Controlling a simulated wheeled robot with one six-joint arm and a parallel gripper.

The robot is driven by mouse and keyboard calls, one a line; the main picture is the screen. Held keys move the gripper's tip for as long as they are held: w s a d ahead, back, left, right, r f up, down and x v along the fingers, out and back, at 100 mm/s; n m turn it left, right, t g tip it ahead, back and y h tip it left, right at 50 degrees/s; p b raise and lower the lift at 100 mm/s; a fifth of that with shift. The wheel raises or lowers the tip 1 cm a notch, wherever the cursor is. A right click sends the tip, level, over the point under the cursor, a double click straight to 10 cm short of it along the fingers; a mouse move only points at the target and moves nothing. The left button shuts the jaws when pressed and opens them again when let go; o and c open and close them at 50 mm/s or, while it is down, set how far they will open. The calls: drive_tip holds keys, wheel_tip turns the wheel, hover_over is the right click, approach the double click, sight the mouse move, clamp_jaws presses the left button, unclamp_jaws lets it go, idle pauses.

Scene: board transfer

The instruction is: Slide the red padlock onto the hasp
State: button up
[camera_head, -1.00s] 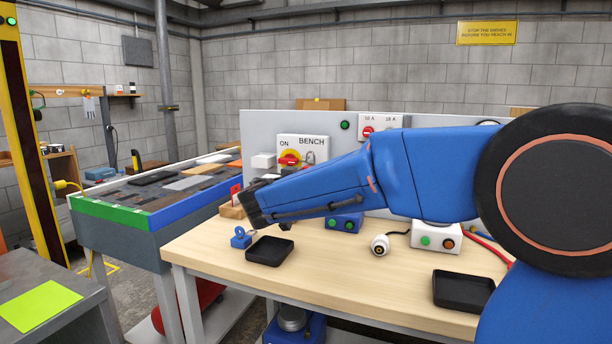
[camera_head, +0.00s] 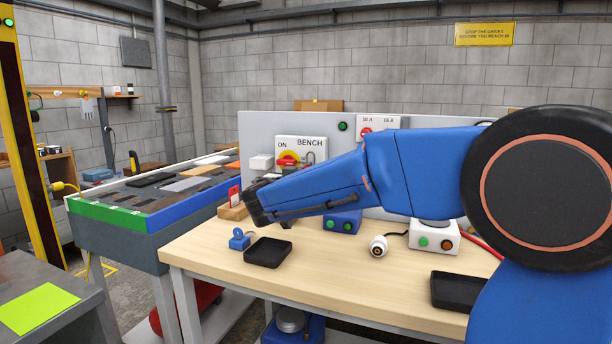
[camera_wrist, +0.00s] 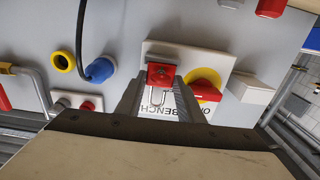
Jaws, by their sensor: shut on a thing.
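The red padlock (camera_wrist: 161,75) is between my gripper's fingertips (camera_wrist: 158,88) in the wrist view. My gripper is shut on it. A pale U-shaped loop shows just below its body there; I cannot tell whether it is the shackle or the hasp. Whether padlock and hasp touch is not clear.
A blue padlock-like piece (camera_head: 239,239) and a black tray (camera_head: 268,252) lie on the bench below my gripper. A wooden block with a red tag (camera_head: 235,197) stands behind. In the wrist view a blue plug with a cable (camera_wrist: 100,70) sits beside the plate.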

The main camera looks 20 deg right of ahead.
drive_tip(key=shift+d, duration=0.1)
drive_tip(key=o, duration=1.1)
drive_tip(key=shift+o, duration=0.2)
drive_tip(key=v, duration=1.7)
drive_tip(key=shift+s, duration=0.1)
drive_tip(key=shift+c, duration=0.7)
